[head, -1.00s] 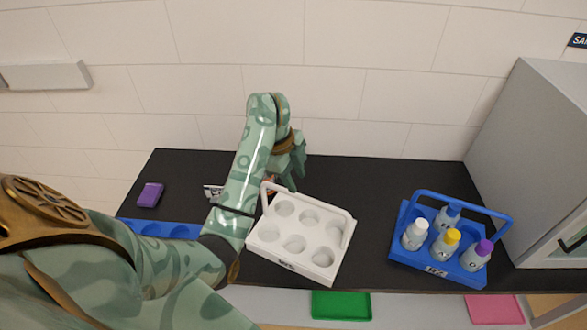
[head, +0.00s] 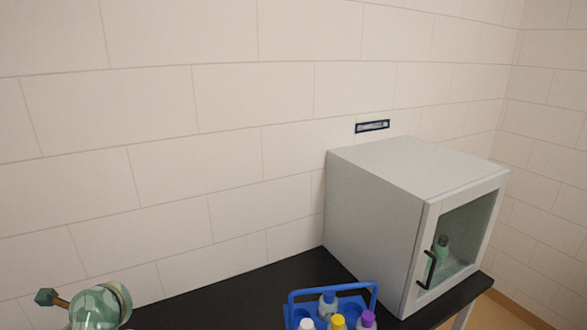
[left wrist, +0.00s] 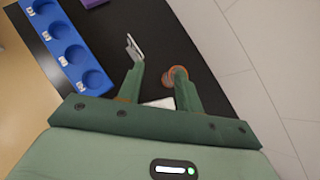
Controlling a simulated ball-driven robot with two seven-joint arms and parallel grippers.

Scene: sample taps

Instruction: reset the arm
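My left gripper (left wrist: 158,78) shows in the left wrist view with its two green fingers apart and dark tabletop between them. It looks empty. A silver-grey piece (left wrist: 134,47) lies by the left fingertip, and a small orange-rimmed round thing (left wrist: 175,73) is by the right fingertip; I cannot tell if either is touched. My right gripper is in neither view.
A blue holed rack (left wrist: 68,48) and a purple item (left wrist: 92,3) lie on the black table. In the head view a blue carrier (head: 290,312) with capped bottles stands beside a grey cabinet (head: 375,205), its glass door shut with a green bottle (head: 440,250) inside.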

